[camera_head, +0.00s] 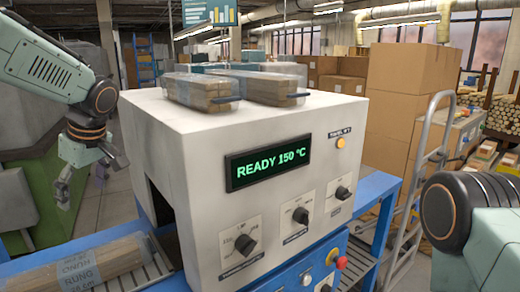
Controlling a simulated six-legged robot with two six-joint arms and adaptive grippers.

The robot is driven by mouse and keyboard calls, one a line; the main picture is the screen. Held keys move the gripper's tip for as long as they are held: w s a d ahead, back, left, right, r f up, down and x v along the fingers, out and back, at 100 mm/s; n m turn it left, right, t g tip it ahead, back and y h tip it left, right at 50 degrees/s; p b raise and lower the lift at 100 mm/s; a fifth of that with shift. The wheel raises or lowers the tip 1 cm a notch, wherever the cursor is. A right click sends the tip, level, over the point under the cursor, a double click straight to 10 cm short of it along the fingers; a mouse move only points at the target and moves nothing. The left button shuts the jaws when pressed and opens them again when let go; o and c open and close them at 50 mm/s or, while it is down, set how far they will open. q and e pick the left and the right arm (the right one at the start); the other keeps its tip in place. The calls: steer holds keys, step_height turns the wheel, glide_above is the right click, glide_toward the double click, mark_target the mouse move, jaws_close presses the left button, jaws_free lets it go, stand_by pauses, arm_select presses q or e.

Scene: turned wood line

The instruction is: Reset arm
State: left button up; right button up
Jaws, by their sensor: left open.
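My left arm comes in from the left, and its gripper (84,180) hangs fingers down beside the left side of a large white machine (205,150). The left gripper is open, with nothing seen between its fingers. It appears apart from the machine. Part of my right arm shows at the right edge; its gripper is outside the picture. The machine's display (270,164) reads "READY 150 °C".
Two clear-wrapped wood packs (201,91) (262,87) lie on the machine. Another wrapped pack (75,268), labelled "RUNG", lies on the roller conveyor (156,262) at lower left. A hand truck (411,190) and cardboard boxes (405,85) stand at right.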

arm_select(q)
steer(key=w+d+r+m+t+h+b, duration=0.1)
steer(key=w+r+m, duration=0.1)
steer(key=r+m, duration=0.3)
steer(key=w+d+r+m+t+h+b, duration=0.1)
steer(key=w+r+m+t+h, duration=0.1)
steer(key=r+m, duration=0.3)
steer(key=shift+w+d+r+m, duration=0.15)
steer(key=shift+d+r+m, duration=0.15)
steer(key=shift+m, duration=0.9)
steer(key=shift+f, duration=0.15)
